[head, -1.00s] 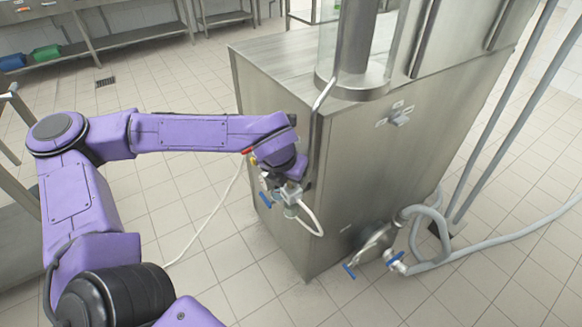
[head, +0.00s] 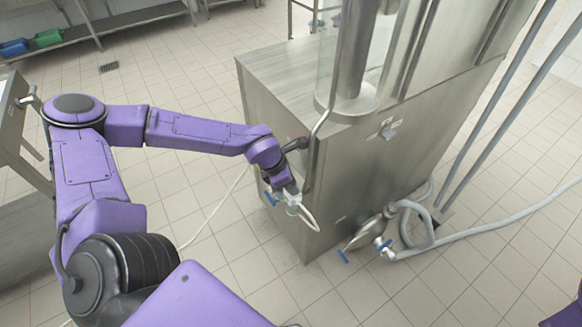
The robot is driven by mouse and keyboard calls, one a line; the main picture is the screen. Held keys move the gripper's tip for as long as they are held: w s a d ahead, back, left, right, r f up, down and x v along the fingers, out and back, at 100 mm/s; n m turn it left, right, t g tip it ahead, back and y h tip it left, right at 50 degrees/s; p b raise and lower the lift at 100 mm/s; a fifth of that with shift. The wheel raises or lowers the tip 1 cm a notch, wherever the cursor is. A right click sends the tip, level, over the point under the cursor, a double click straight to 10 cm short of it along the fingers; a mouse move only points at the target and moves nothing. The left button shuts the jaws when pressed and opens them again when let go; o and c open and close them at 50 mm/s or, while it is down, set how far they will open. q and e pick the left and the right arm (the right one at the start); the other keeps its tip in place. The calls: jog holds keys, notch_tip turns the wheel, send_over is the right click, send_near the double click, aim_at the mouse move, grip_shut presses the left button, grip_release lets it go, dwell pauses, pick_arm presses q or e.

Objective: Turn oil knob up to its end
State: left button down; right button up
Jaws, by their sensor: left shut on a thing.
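The steel filling machine (head: 350,190) stands right of centre. My left arm reaches from the left to its left side. My left gripper (head: 291,189) is small and dark beneath the purple wrist, close to the machine's near left corner. It is shut on what I take to be the oil knob, but the fingers and the wrist cover the knob, so its angle cannot be read. My right gripper is not in view.
A small switch (head: 387,129) is on the machine's front. A lower outlet with blue-handled valves (head: 385,247) and a grey hose (head: 480,229) stands out at the front right. A shelf (head: 90,48) is at the back left.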

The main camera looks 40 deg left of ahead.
pick_arm(q)
jog(key=shift+m+p, duration=0.5)
jog(key=shift+p, duration=0.05)
jog(key=shift+g, duration=0.3)
jog(key=c, duration=1)
grip_release()
jog(key=shift+a, duration=0.1)
jog(key=shift+o, duration=0.2)
jog(key=shift+r, duration=0.1)
jog(key=p+v, duration=0.2)
jog(key=v, duration=0.8)
jog(key=shift+a, duration=0.15)
jog(key=shift+s+r, duration=0.1)
